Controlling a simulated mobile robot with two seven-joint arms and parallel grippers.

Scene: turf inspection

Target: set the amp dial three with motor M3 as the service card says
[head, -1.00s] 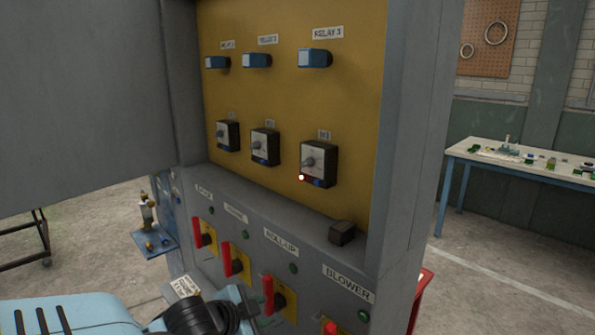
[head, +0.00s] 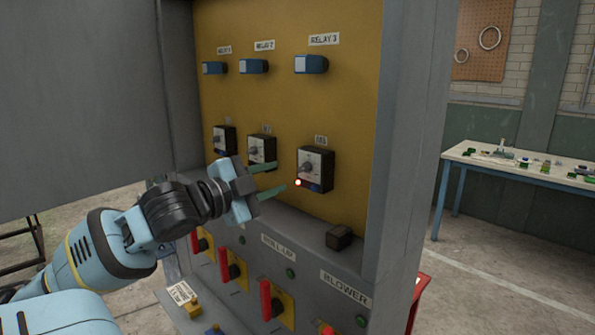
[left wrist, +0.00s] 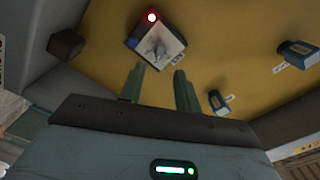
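The third amp dial (head: 318,165) is a dark box with a pale face and grey pointer knob on the yellow panel, under the RELAY 3 label. A red light glows at its lower left corner. Its label is too small to read. My left gripper (head: 281,177) is open and empty, its green fingers pointing at the dial from the left, apart from it. In the left wrist view the dial (left wrist: 157,43) lies just beyond the fingertips. A white card (head: 182,293) lies low in front of the cabinet; its writing is unreadable. My right gripper is out of view.
Two similar dials sit left of the third, the nearer one (head: 261,149) partly beside my fingers. A dark block (head: 339,237) rests on the ledge below. Red-handled switches (head: 271,299) line the lower panel. The cabinet's grey side wall (head: 407,150) stands at the right.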

